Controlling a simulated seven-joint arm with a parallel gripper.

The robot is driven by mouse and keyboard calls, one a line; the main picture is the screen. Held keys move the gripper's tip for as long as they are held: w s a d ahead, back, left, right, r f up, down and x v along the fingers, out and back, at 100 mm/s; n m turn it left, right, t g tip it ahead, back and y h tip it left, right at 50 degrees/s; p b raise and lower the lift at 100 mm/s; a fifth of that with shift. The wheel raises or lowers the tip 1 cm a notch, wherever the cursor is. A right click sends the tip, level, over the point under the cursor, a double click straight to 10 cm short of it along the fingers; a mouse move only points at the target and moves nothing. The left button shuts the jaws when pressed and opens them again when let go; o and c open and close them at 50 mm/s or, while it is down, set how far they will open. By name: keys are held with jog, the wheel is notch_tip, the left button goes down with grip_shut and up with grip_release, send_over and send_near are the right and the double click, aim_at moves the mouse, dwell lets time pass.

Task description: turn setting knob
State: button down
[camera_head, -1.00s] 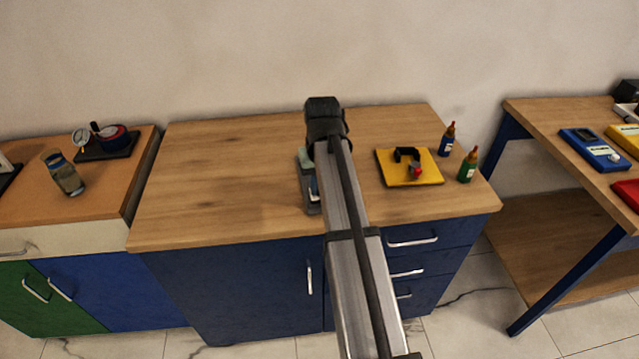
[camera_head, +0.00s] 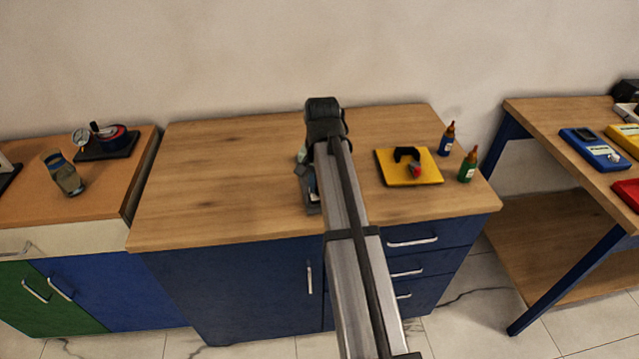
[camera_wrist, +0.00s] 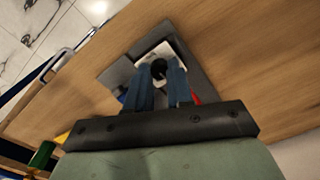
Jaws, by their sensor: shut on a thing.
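The setting knob (camera_wrist: 158,69) is a small dark round knob on a white-and-grey block on a dark base plate (camera_wrist: 112,77). My gripper (camera_wrist: 159,72) has its two blue fingers pointing down at the knob, one on each side, and is shut on it. The fingers hide part of the knob, so its pointer or marks cannot be read. In the head view my arm covers the knob and most of the rig; only a grey edge of the rig (camera_head: 312,206) shows left of the arm.
A yellow plate (camera_head: 390,176) with a black-and-red part lies right of my arm. A blue bottle (camera_head: 447,140) and a green bottle (camera_head: 467,167) stand beside it. The left half of the wooden top (camera_head: 220,180) is clear. A gauge (camera_head: 81,138) stands on the left bench.

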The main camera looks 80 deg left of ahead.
dwell(0.3)
jog(key=c, duration=1)
grip_release()
jog(key=shift+r, duration=0.1)
notch_tip(320, 180, up, 14)
jog(key=shift+w+f, duration=0.15)
jog(key=shift+f, duration=0.05)
